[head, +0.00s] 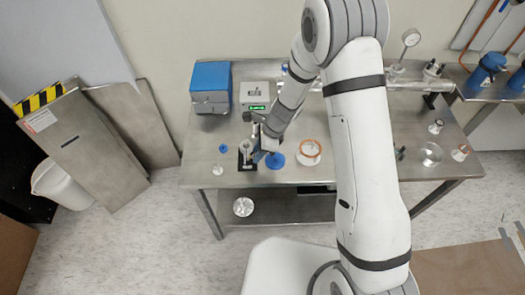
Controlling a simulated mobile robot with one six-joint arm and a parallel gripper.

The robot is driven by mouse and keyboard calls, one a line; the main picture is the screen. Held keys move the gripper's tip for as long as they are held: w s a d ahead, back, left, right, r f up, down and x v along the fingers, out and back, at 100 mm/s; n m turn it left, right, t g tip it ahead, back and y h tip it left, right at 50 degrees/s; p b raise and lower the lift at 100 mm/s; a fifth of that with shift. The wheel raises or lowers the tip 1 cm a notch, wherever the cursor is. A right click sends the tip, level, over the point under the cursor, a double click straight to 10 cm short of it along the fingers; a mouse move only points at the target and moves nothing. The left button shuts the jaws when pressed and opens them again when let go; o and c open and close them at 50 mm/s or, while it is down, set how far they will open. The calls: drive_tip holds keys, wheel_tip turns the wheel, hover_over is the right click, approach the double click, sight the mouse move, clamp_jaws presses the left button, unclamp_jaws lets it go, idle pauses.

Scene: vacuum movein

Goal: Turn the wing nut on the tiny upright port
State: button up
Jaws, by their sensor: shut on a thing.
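A tiny upright metal port (246,150) stands on a dark base near the front left of the steel table. My gripper (258,155) is at the right side of this port, with my arm reaching down to it from the upper right. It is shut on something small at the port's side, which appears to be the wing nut. The wing nut itself is too small and too covered by the gripper to make out, and its angle cannot be told.
A blue round piece (275,161) lies close right of my gripper, then an orange-rimmed dish (309,152). A blue-topped box (210,85) and a device with a green display (257,96) stand behind. Small fittings (218,170) sit left. My arm covers the table's middle.

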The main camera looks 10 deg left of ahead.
drive_tip(key=shift+w+a+g+h, duration=0.1)
drive_tip(key=shift+w+g+h, duration=0.3)
drive_tip(key=shift+g, duration=0.4)
idle(1.6)
drive_tip(key=o, duration=1)
drive_tip(key=shift+c, duration=0.2)
drive_tip(key=shift+f, duration=0.1)
drive_tip(key=shift+p+v, duration=0.6)
drive_tip(key=shift+v, duration=3.45)
